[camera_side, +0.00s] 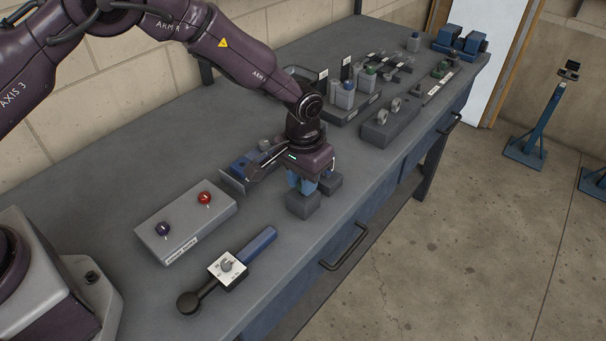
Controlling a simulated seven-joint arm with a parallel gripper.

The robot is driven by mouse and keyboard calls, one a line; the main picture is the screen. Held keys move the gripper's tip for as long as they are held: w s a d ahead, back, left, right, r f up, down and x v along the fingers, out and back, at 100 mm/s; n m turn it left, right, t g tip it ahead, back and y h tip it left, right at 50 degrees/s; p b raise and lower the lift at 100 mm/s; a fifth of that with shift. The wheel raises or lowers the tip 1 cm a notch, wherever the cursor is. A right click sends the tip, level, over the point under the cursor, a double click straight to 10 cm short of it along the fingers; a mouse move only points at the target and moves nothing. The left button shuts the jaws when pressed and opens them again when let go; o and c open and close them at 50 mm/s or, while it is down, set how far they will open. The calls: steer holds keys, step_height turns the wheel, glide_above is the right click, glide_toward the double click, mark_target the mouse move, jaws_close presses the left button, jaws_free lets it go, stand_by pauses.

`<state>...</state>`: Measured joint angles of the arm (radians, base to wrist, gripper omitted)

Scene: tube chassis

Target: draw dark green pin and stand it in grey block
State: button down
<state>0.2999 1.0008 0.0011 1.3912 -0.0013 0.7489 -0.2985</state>
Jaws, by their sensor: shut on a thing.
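My gripper (309,187) points down over the middle of the bench, near its front edge. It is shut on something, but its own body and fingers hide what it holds. I cannot make out a dark green pin there. Two dark grey blocky shapes, one at the front left (302,205) and one at the right (329,184), show just below the blue parts of the gripper. I cannot tell whether they are parts of one grey block or separate pieces, nor whether the gripper touches them.
A grey box with red and navy knobs (184,221) stands left of my gripper. A blue-handled tool with a white dial (227,269) lies in front. A blue part on a plate (244,168) sits behind.

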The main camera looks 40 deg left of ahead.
steer(key=shift+f, duration=0.5)
steer(key=c, duration=0.9)
jaws_free()
steer(key=shift+r, duration=0.1)
step_height(320, 180, up, 13)
